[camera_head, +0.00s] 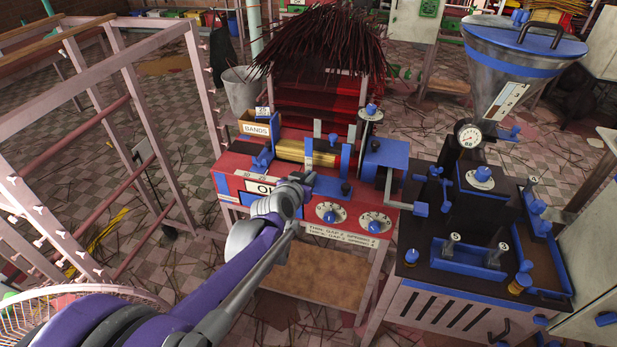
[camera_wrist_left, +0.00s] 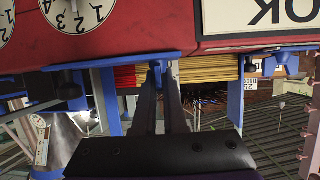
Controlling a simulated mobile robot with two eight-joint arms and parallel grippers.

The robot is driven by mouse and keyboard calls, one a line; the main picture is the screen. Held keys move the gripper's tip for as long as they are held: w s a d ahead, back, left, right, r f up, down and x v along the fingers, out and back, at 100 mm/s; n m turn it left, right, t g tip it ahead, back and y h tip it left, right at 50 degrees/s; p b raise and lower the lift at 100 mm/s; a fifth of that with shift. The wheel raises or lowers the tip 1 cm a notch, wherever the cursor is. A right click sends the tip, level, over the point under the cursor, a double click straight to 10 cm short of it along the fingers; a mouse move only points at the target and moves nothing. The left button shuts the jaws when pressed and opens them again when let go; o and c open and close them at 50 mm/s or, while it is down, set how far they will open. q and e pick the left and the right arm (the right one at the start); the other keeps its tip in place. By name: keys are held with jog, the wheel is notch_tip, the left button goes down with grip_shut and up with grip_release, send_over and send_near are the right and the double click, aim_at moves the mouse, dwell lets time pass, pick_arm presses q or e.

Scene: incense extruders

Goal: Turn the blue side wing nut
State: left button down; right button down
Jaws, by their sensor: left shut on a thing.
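My left gripper (camera_head: 304,181) reaches over the front of the red bench machine (camera_head: 232,165). It is shut on a small blue part (camera_head: 311,177) at the front edge of the tray of sticks. In the left wrist view the two dark fingers (camera_wrist_left: 162,72) close at a blue piece (camera_wrist_left: 140,57) under the red panel (camera_wrist_left: 140,30). I cannot tell whether this part is the wing nut, as the fingers hide most of it. Blue knobs and fittings also sit on the dark extruder (camera_head: 480,205) at the right. My right gripper is not in view.
A bundle of yellow sticks (camera_head: 305,151) lies behind the gripper, between blue uprights (camera_head: 346,160). Two white dials (camera_head: 331,213) are just right of it. A bands box (camera_head: 258,127) stands at the back left. A pink rack (camera_head: 150,100) stands left.

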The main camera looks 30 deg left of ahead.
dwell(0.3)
pick_arm(q)
jog(key=c, duration=1)
grip_release()
jog(key=shift+s, duration=0.15)
jog(key=p+v, duration=0.2)
jog(key=v, duration=0.8)
jog(key=shift+s+r+p, duration=0.2)
jog(key=shift+s+p, duration=0.05)
jog(key=shift+p, duration=0.1)
